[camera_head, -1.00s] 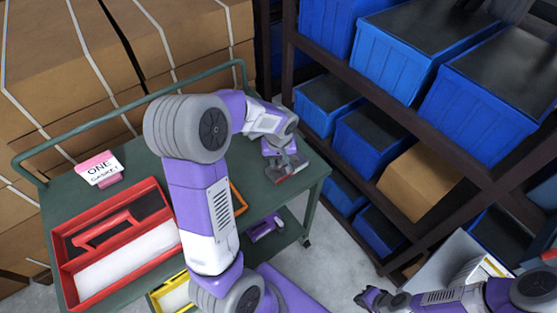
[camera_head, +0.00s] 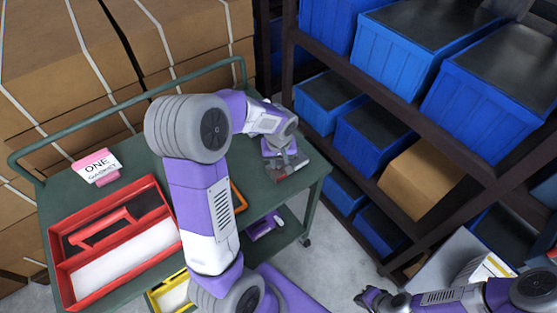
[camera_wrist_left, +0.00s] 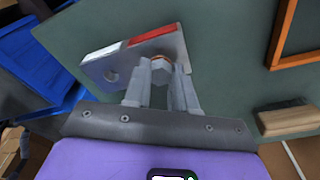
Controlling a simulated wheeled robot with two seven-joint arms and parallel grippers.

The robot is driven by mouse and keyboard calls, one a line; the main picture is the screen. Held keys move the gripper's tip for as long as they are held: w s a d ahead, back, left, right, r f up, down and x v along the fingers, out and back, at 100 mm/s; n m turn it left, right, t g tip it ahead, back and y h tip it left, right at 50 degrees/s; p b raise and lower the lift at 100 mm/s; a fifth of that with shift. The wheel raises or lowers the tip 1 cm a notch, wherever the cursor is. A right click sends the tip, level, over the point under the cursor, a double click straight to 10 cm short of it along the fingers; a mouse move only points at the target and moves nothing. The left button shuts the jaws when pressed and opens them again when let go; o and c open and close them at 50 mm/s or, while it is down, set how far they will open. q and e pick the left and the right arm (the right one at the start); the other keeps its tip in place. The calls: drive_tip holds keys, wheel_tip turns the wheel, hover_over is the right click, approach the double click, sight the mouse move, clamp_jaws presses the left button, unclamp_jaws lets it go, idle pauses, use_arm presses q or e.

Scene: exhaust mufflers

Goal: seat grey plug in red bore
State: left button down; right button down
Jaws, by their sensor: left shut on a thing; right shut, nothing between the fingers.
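A metal block (camera_wrist_left: 105,68) with a red strip (camera_wrist_left: 152,36) along its top and a round hole in its face stands on the green cart top. It also shows in the head view (camera_head: 290,173). My left gripper (camera_wrist_left: 163,66) is shut on the grey plug, which is mostly hidden between the fingertips. The fingertips are at the block's near side, where a small orange-red rim shows just beyond them. Whether the plug is inside a bore or only against it, I cannot tell. My right gripper (camera_head: 362,299) is shut and empty, low at the right, away from the cart.
The green cart (camera_head: 130,190) carries a red tray (camera_head: 55,262) and a pink-edged sign (camera_head: 97,167). Shelves with blue bins (camera_head: 375,140) stand right of the cart.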

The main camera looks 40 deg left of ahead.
sight(279, 166)
use_arm(q)
drive_tip(key=shift+f+b, duration=0.35)
drive_tip(key=shift+f, duration=0.15)
drive_tip(key=c, duration=0.8)
unclamp_jaws()
drive_tip(key=shift+r, duration=0.1)
drive_tip(key=shift+c, duration=0.2)
drive_tip(key=r, duration=0.2)
drive_tip(key=r+p, duration=0.1)
drive_tip(key=r, duration=0.2)
drive_tip(key=r+p, duration=0.1)
drive_tip(key=r, duration=0.1)
drive_tip(key=shift+s+d+r, duration=0.25)
drive_tip(key=shift+s+d, duration=0.05)
drive_tip(key=shift+d, duration=0.05)
